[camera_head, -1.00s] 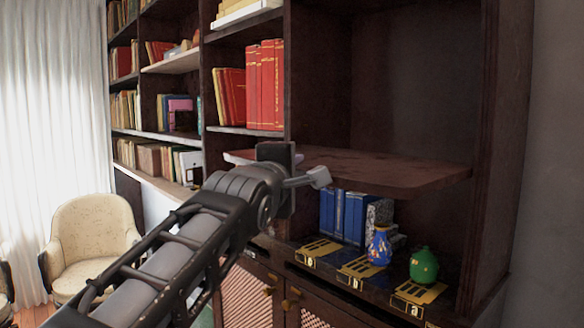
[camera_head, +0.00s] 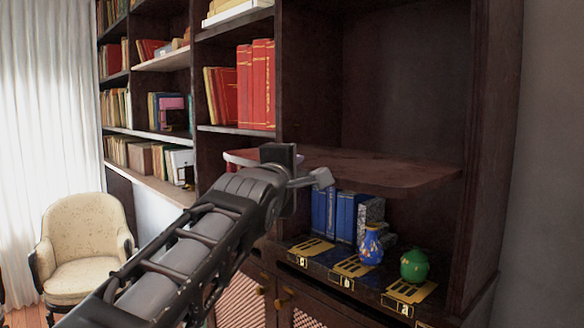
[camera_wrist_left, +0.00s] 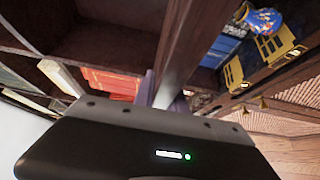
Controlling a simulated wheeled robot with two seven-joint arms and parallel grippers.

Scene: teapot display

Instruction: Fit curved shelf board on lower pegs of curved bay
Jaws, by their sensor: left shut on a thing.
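The curved shelf board (camera_head: 385,170) is dark reddish-brown wood. It lies roughly level across the right-hand curved bay (camera_head: 400,80), above the blue books and vases. My left gripper (camera_head: 300,180) is shut on the board's front edge near its left part; the arm hides some of this edge. In the left wrist view the board (camera_wrist_left: 197,40) shows edge-on as a brown strip running up from between the fingers (camera_wrist_left: 165,92). The lower pegs are not visible, so I cannot tell whether the board touches them. My right gripper is not in view.
Blue books (camera_head: 335,212), a blue vase (camera_head: 371,245) and a green vase (camera_head: 414,265) stand under the board. The bay above the board is empty. A cream armchair (camera_head: 82,250) stands at the left.

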